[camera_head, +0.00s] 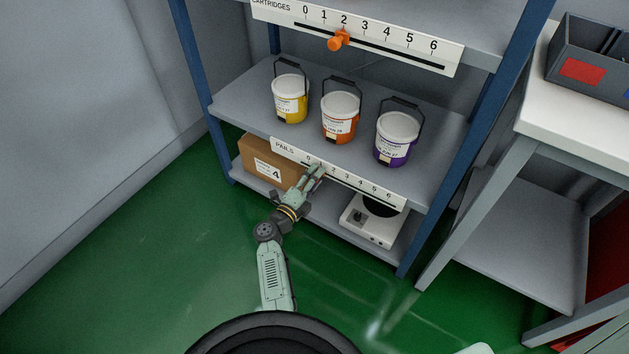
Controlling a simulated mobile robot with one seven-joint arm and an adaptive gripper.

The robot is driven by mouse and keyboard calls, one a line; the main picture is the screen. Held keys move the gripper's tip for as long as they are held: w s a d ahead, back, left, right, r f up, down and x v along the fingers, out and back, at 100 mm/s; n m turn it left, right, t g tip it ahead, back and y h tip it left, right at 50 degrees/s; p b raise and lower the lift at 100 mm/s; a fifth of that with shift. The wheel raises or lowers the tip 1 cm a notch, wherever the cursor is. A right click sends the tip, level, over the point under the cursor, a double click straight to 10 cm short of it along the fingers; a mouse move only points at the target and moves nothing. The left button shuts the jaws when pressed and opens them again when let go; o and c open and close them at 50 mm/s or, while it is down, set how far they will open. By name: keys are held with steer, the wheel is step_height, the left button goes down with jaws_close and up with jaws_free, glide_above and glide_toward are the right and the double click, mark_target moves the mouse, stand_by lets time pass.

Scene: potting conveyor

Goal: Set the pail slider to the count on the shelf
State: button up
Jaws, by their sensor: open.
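Three lidded pails with dark handles stand in a row on the middle shelf (240,105): a yellow pail (290,105), an orange pail (339,125) and a purple pail (394,150). The pail scale (378,190), marked PAILS with numbers up to 6, runs along that shelf's front edge. My gripper (317,172) is open and reaches up to the scale near its low numbers. It covers part of the strip there. I cannot make out the pail slider's knob or whether my fingers touch it.
Above is the cartridges scale (400,52), its orange knob (339,40) at 2. A cardboard box (262,165) and a white scale-like device (370,222) are on the bottom shelf. A white-topped bench (570,105) with a grey bin (590,60) stands right. Green floor at left is clear.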

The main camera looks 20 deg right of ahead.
jaws_close()
stand_by(0.5)
stand_by(0.4)
